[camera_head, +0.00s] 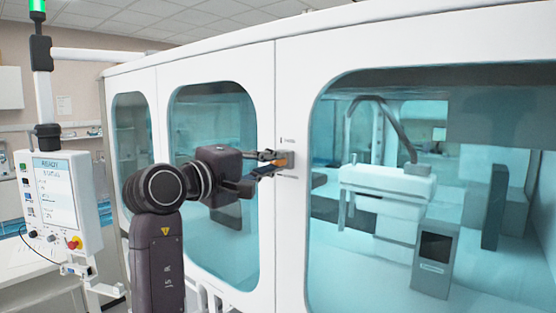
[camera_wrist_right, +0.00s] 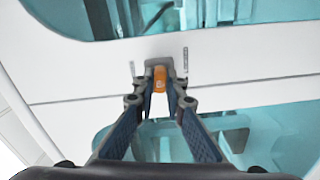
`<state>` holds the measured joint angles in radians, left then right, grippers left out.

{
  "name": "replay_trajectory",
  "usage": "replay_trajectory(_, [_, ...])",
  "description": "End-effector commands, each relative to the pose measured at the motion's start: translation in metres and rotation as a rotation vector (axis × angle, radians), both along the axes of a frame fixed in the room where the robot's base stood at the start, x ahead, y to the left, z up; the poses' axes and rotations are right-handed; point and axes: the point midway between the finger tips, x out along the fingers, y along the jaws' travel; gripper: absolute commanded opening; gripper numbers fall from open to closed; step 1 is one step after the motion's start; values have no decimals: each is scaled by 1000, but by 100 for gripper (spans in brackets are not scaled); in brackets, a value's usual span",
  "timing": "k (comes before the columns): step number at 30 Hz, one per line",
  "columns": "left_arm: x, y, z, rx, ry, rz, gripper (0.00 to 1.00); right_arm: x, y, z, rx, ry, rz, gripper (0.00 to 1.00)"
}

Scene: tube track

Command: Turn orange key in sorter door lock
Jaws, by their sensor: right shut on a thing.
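The orange key (camera_wrist_right: 159,79) stands in the lock on the white sorter door (camera_wrist_right: 80,66), between the fingertips of my right gripper (camera_wrist_right: 160,92). In the head view a little of the orange key (camera_head: 279,162) shows at the grey lock plate (camera_head: 290,160) on the white frame between two windows. My right gripper (camera_head: 272,165) reaches the plate from the left and is shut on the key. The fingers partly hide the key in the head view. My left gripper is not in view.
The sorter's large teal windows (camera_head: 215,120) flank the lock. A control panel (camera_head: 62,195) reading READY stands at the left, with a green-lit lamp (camera_head: 37,8) above it. White machinery (camera_head: 385,195) sits behind the right window.

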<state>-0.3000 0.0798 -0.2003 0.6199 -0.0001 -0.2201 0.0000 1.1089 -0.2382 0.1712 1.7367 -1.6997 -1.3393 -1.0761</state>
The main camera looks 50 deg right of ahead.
Motion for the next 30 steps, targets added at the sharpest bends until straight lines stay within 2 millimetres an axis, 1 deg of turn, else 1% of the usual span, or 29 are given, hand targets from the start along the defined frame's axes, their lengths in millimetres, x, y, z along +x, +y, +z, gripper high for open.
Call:
replay_trajectory(6, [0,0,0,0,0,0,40,0,0,0,-1,5,1,0])
replay_trajectory(10, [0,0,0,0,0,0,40,0,0,0,-9,100,1,0])
replay_trajectory(11, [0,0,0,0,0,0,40,0,0,0,-10,117,1,12])
replay_trajectory(16, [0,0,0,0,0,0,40,0,0,0,-10,111,1,30])
replay_trajectory(25, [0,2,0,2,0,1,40,0,1,0,-10,110,1,31])
replay_trajectory(28, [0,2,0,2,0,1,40,0,10,0,-9,110,3,31])
replay_trajectory(30, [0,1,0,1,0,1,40,-1,20,0,-9,111,3,31])
